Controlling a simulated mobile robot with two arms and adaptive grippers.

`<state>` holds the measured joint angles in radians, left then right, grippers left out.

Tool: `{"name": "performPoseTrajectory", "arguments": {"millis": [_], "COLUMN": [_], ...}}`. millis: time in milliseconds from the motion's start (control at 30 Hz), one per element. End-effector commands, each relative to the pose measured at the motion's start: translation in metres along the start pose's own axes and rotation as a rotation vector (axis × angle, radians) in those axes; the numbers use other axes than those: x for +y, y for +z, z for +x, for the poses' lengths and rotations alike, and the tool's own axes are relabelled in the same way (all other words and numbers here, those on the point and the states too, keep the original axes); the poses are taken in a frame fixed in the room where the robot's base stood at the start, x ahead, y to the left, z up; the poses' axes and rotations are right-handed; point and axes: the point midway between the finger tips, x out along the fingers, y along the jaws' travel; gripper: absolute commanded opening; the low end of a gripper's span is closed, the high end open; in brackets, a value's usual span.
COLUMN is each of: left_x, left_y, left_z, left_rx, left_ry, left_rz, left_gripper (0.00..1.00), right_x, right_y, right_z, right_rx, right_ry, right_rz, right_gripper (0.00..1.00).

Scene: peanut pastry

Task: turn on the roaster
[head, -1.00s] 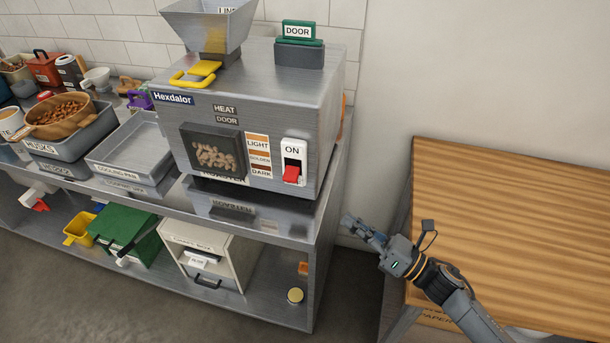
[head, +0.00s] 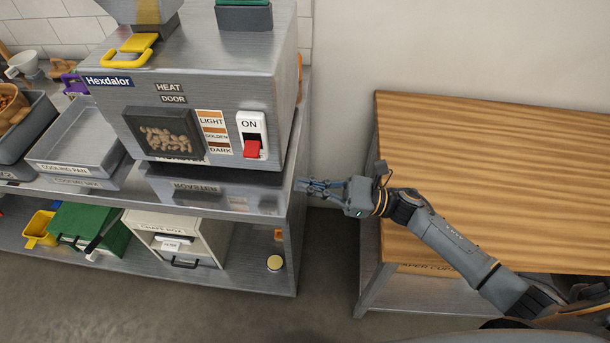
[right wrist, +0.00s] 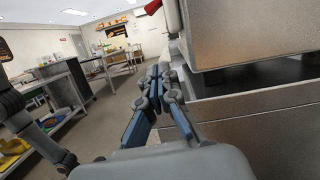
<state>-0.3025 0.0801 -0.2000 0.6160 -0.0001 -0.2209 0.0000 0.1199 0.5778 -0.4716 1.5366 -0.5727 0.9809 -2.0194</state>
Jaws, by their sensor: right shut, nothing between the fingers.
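The roaster (head: 110,103) is a grey metal box labelled Hexdalor on the steel counter. Its front has a dark window (head: 168,133) with peanuts behind it, and a white ON switch plate (head: 250,122) with a red rocker (head: 252,149) at its lower end. The red switch also shows at the top of the right wrist view (right wrist: 153,7). My right gripper (head: 301,185) is shut and empty, below and right of the switch, near the counter's right end. It also shows in the right wrist view (right wrist: 158,72), beside the roaster's lower front. My left gripper is out of view.
A wooden table (head: 480,170) stands at right under my right arm, with a floor gap before the counter. A cooling pan (head: 62,168) sits left of the roaster. A green box (head: 85,228) and white cabinet (head: 205,225) are on the shelf below.

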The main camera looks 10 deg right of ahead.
Motion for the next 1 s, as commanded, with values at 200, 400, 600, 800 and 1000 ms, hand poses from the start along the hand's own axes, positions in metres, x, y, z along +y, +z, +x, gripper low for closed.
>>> {"name": "performPoseTrajectory", "arguments": {"millis": [200, 400, 600, 800, 1000], "left_x": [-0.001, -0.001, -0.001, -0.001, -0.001], "left_y": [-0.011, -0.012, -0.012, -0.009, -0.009], "left_z": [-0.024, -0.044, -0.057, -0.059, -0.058], "left_rx": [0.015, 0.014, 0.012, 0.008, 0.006], "left_ry": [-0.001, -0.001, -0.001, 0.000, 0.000], "left_rz": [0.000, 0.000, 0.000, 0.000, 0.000], "left_gripper": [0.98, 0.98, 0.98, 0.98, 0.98], "right_x": [-0.001, -0.001, 0.000, 0.000, 0.000], "right_y": [0.006, 0.017, 0.035, 0.040, 0.039], "right_z": [0.051, 0.080, 0.084, 0.085, 0.085], "right_rx": [-0.004, 0.001, 0.000, 0.000, 0.000], "right_ry": [0.002, 0.000, 0.000, -0.001, -0.001], "right_rz": [0.001, -0.001, 0.001, 0.001, 0.001], "right_gripper": [0.00, 0.00, 0.00, 0.00, 0.00]}}
